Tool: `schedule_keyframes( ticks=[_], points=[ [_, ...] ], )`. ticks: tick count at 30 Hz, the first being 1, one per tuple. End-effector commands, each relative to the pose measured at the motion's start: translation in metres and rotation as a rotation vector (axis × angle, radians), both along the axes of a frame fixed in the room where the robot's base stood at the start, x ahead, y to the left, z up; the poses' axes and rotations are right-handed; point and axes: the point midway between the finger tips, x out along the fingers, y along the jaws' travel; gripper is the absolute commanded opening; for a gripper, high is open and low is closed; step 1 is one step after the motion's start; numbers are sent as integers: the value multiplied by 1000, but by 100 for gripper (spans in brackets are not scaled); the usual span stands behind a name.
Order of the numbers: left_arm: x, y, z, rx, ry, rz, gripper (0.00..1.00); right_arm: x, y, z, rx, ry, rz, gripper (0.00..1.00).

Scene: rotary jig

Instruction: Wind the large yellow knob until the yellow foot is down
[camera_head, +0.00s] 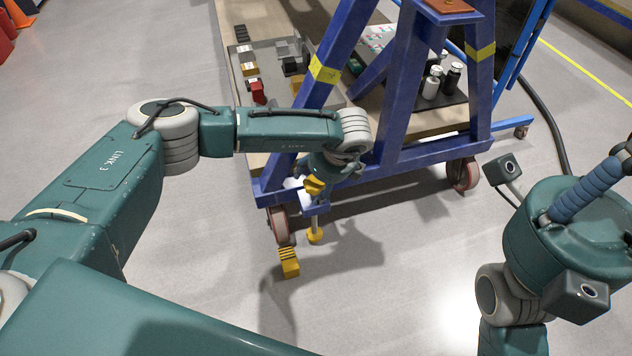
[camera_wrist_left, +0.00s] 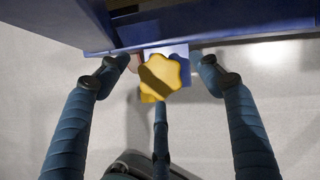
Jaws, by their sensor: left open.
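The large yellow knob (camera_head: 314,185) is low on the near corner of the blue frame, partly covered by my left gripper in the head view. The left wrist view shows the lobed knob (camera_wrist_left: 160,75) face-on. My left gripper (camera_head: 325,178) is at the knob; in its wrist view its fingers (camera_wrist_left: 160,76) are spread, with one on each side and one below. I cannot tell whether any finger touches the knob. The yellow foot (camera_head: 315,236) is below, on a thin upright rod. I cannot tell whether it touches the floor.
A caster wheel (camera_head: 279,225) and a yellow block (camera_head: 290,264) are left of the foot. The blue frame (camera_head: 395,100) rises beside my left arm, with another caster (camera_head: 463,174) to the right. Clear grey floor (camera_head: 390,280) lies in front.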

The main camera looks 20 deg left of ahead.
Motion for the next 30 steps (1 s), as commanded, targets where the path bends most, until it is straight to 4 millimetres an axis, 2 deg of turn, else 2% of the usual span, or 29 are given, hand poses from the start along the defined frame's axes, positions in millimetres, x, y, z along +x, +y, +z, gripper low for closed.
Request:
schedule_keyframes(
  ticks=[2,9,20,30],
  points=[
    [0,0,0,0,0,0,65,0,0,0,0,0,0,0],
    [0,0,0,0,0,0,20,0,0,0,0,0,0,0],
    [0,1,1,1,-1,-47,20,0,0,2,1,0,1,0],
    [-2,3,2,0,0,-278,20,0,-2,-1,8,26,2,0]
  ],
)
